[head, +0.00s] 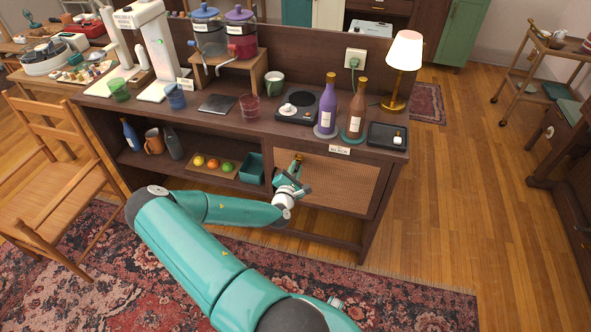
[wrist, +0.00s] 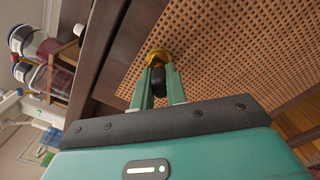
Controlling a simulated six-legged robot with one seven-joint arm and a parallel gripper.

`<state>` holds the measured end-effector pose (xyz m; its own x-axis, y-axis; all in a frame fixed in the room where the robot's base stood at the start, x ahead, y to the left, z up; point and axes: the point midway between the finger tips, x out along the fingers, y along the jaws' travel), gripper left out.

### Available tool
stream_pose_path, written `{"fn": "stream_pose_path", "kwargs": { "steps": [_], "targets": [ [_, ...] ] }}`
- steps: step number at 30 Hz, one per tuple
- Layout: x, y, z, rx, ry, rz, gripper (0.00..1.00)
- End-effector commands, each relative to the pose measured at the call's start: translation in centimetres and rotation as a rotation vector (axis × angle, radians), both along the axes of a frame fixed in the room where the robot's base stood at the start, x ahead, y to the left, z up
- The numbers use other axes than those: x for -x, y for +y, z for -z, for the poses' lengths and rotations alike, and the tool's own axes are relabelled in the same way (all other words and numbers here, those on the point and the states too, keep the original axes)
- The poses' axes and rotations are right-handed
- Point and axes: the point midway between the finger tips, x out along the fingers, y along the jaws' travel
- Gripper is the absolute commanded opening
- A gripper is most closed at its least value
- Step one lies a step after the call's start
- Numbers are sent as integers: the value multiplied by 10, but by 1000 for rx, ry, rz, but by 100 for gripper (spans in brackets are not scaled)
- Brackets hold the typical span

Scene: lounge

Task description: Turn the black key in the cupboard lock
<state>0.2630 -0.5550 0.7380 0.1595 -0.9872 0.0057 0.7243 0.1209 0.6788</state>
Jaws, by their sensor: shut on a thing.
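The cupboard door (head: 340,188) has a woven cane panel in a dark wood frame, at the right end of the sideboard in the head view. The cane panel (wrist: 225,50) fills much of the wrist view. A round brass lock plate (wrist: 158,57) sits at the door's edge. My gripper (head: 297,165) is at the door's upper left. In the wrist view my gripper (wrist: 158,80) has its two teal fingers closed on either side of the black key (wrist: 157,78), in front of the brass plate. The key's shaft is hidden.
A teal box (head: 252,168) and a fruit tray (head: 212,165) are on the open shelf left of the door. A chair (head: 50,165) stands at the left.

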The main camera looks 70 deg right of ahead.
Motion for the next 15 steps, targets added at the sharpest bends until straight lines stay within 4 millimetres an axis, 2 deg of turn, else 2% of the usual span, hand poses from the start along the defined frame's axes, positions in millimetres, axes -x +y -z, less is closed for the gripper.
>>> {"fn": "stream_pose_path", "kwargs": {
  "steps": [1, 6, 15],
  "targets": [
    [2, 3, 8, -9, 63, 2, 0],
    [3, 2, 7, 18, 222, 4, 0],
    [4, 2, 7, 20, 249, 6, 0]
  ]
}}
